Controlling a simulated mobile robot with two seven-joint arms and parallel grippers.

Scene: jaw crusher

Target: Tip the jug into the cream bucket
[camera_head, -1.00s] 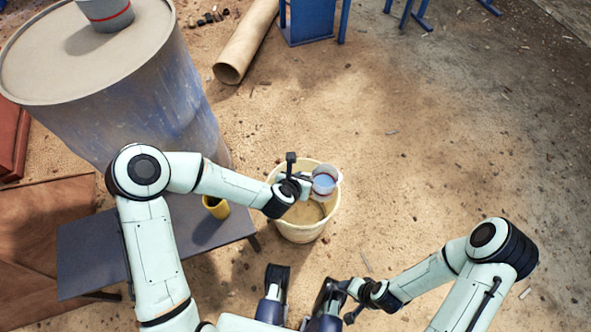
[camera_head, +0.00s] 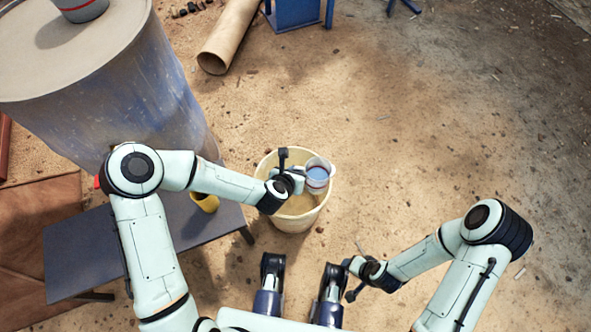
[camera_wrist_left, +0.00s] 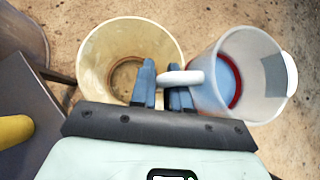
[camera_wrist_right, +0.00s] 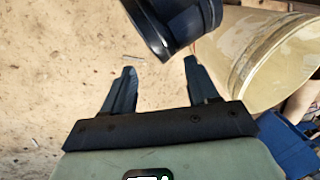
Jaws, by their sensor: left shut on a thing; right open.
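The clear jug (camera_head: 318,175) has a red band, a white handle and something blue inside. My left gripper (camera_head: 292,181) is shut on the jug's handle, which shows between its fingers (camera_wrist_left: 168,85) in the left wrist view. The jug (camera_wrist_left: 241,78) is over the right part of the cream bucket (camera_head: 289,220) in the head view. I cannot tell how far it is tilted. The bucket (camera_wrist_left: 89,75) stands on the ground, and its visible inside looks empty. My right gripper (camera_wrist_right: 160,85) is open and empty, low and to the right of the bucket.
A dark low table (camera_head: 90,260) with a yellow cup (camera_head: 205,203) stands left of the bucket. A large drum (camera_head: 150,100) bearing a grey container (camera_head: 82,10) is behind it. A cardboard tube (camera_head: 228,38) lies further back. Ground to the right is clear.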

